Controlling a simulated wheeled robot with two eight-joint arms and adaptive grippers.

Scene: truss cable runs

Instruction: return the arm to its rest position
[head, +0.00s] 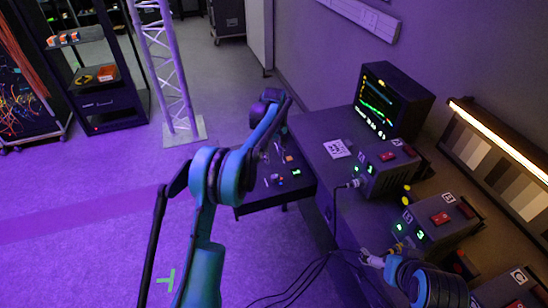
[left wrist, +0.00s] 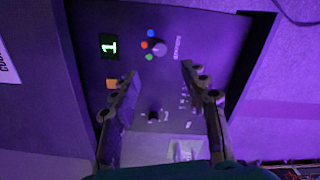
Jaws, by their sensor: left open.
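My left arm rises in teal and black through the middle of the head view, its forearm (head: 262,132) reaching over a low dark panel (head: 254,197) beside the bench. In the left wrist view my left gripper (left wrist: 160,71) is open, its two dark fingers apart with nothing between them. Behind the fingers is the panel (left wrist: 205,30), with a green "1" display (left wrist: 109,45), coloured buttons, a knob (left wrist: 159,49) and small switches. Whether the fingertips touch it is unclear.
The bench holds a monitor (head: 392,101), control boxes (head: 387,165) and (head: 438,218) and a lit grey-scale chart (head: 495,140). Dark cables (head: 315,270) hang by its front edge. A truss tower (head: 165,65) and a dark rack (head: 105,105) stand behind. The floor at left is clear.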

